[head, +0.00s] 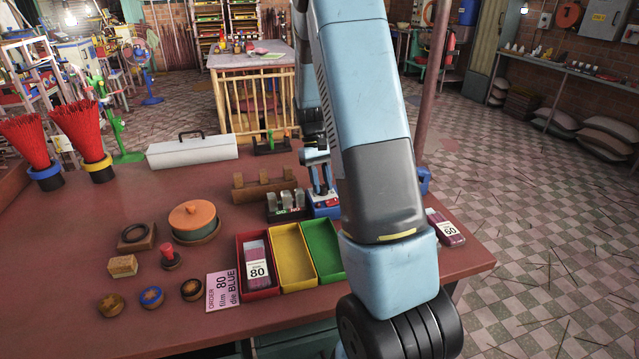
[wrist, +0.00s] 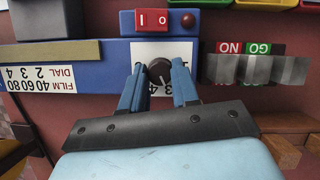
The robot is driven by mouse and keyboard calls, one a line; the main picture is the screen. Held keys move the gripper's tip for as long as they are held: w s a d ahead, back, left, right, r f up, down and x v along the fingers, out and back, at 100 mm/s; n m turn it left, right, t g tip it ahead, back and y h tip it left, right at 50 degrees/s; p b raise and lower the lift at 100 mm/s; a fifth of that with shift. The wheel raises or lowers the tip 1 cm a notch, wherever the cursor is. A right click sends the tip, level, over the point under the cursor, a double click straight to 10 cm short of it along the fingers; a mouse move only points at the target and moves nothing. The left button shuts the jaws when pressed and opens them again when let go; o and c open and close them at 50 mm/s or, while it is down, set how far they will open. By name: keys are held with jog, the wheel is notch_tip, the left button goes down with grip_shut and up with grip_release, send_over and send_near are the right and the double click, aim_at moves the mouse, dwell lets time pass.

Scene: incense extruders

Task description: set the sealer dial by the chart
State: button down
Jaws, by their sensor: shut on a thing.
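The blue sealer (wrist: 110,52) crosses the wrist view, where its print appears upside down. Its dark round dial (wrist: 160,71) sits on a white plate (wrist: 150,50). My gripper (wrist: 160,84) has a blue finger on each side of the dial and is shut on it. The dial's numbers are largely hidden by my fingers, so I cannot tell its setting. The chart (wrist: 38,78) pairs film 40, 60, 80 with dial 2, 3, 4. In the head view, my gripper (head: 322,193) is at the sealer (head: 324,208). The order card (head: 222,290) reads film 80, die BLUE.
A red switch (wrist: 160,21) is above the dial. Red (head: 258,265), yellow (head: 293,256) and green (head: 322,249) trays are in front of the sealer. An "80" packet is in the red tray; a "60" packet (head: 446,229) lies right.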

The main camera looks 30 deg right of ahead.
jog(key=m, duration=0.2)
jog(key=m+y, duration=0.1)
jog(key=m, duration=0.1)
jog(key=shift+d+m+t+y, duration=0.15)
jog(key=shift+m+t+y, duration=0.55)
jog(key=shift+m+y, duration=0.3)
jog(key=shift+m, duration=1.3)
jog(key=c, duration=0.8)
grip_release()
jog(key=shift+c, duration=0.2)
jog(key=v, duration=1.3)
jog(key=shift+d+r, duration=0.2)
jog(key=shift+r, duration=0.1)
